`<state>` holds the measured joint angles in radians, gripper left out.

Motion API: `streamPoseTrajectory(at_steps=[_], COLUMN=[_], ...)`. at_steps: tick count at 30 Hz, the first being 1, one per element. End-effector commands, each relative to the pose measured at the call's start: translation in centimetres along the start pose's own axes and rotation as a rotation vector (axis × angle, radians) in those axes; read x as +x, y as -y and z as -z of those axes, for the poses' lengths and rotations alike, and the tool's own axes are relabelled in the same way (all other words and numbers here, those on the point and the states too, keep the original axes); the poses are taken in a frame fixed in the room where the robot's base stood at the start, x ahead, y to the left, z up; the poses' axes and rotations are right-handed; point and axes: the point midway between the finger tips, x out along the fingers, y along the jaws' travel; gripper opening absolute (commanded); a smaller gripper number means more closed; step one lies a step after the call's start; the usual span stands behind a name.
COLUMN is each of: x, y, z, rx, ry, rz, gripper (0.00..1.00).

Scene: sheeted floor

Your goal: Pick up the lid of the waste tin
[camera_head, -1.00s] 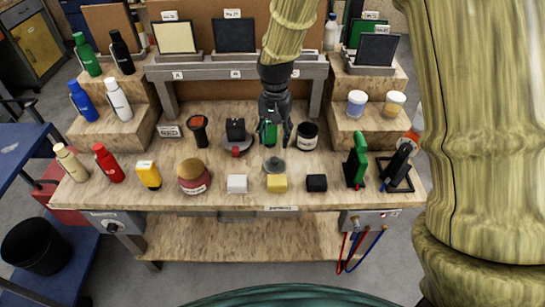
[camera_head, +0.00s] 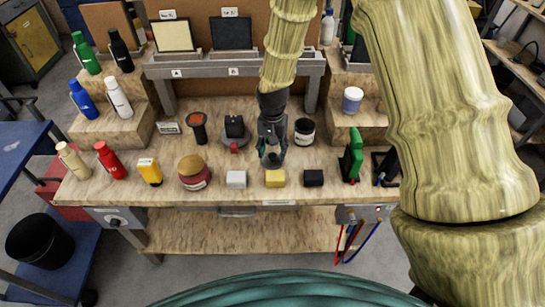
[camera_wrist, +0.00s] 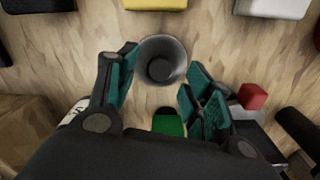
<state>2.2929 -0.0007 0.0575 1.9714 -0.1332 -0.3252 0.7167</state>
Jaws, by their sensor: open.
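The lid (camera_wrist: 162,58) is a small grey disc with a dark round knob, lying on the wooden bench top. In the wrist view it sits between and just beyond my gripper's (camera_wrist: 160,72) teal-padded fingers, which are spread open and empty. In the head view my gripper (camera_head: 271,158) points down over the lid, which it mostly hides. A dark round tin (camera_head: 304,131) with a pale label stands just behind and right of my gripper; its label is unreadable. I cannot tell whether the fingers touch the lid.
A yellow block (camera_head: 275,178), a white block (camera_head: 236,179) and a black block (camera_head: 313,178) lie along the front. A green item (camera_wrist: 168,123) is close between my fingers. A dark piece with a red block (camera_wrist: 252,96) is beside them.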

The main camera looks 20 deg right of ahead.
Motion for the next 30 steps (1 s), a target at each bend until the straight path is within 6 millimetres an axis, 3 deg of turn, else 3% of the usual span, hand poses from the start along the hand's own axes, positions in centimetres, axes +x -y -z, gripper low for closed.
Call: streamPoseTrajectory(at_steps=[7, 16, 23, 30], x=[1.8, 2.0, 2.0, 2.0], y=[0.0, 0.0, 0.0, 0.0], z=[0.0, 0.0, 0.0, 0.0], rx=[0.001, 0.000, 0.000, 0.000], ry=[0.000, -0.001, -0.001, -0.001], rz=[-0.001, 0.000, 0.000, 0.000], gripper=[0.51, 0.51, 0.11, 0.06])
